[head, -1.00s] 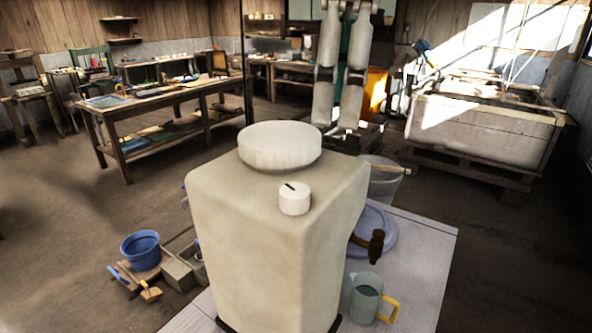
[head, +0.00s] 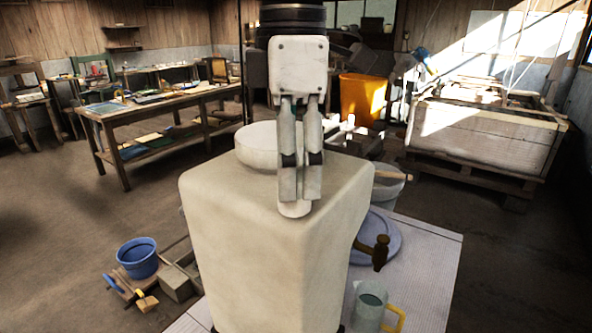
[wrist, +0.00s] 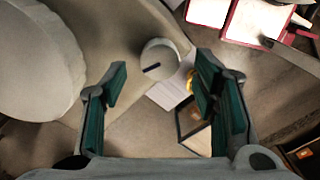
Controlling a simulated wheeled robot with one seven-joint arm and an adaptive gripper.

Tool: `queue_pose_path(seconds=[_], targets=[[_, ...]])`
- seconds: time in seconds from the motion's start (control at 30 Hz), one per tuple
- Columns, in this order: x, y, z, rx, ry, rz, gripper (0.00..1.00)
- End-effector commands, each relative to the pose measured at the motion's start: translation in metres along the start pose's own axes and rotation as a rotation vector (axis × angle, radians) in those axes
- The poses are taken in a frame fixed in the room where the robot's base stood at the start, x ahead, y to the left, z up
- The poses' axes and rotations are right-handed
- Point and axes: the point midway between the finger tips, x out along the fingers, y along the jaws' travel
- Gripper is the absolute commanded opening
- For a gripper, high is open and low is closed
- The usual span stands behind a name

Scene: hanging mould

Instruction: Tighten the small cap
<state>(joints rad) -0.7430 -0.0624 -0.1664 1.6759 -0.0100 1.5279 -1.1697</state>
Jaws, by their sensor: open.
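The small cap (head: 294,210) is a short white cylinder on the front of the top of a big beige container (head: 255,240). In the wrist view the small cap (wrist: 159,55) shows a dark line on its top. My gripper (head: 300,196) points down over the cap and hides most of it in the head view. In the wrist view my gripper (wrist: 158,82) is open, with green pads either side of the cap's line. Whether the fingertips are level with the cap or above it I cannot tell. The large white lid (head: 256,146) sits just behind, partly hidden.
The large lid (wrist: 38,60) lies close to the left finger in the wrist view. A blue bucket (head: 138,257) is at lower left.

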Motion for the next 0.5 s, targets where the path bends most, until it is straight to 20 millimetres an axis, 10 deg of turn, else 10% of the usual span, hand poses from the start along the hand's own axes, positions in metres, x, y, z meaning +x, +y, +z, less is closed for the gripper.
queue_pose_path(seconds=[0.5], targets=[[0.029,0.0,0.0,0.001,0.0,0.001,0.55]])
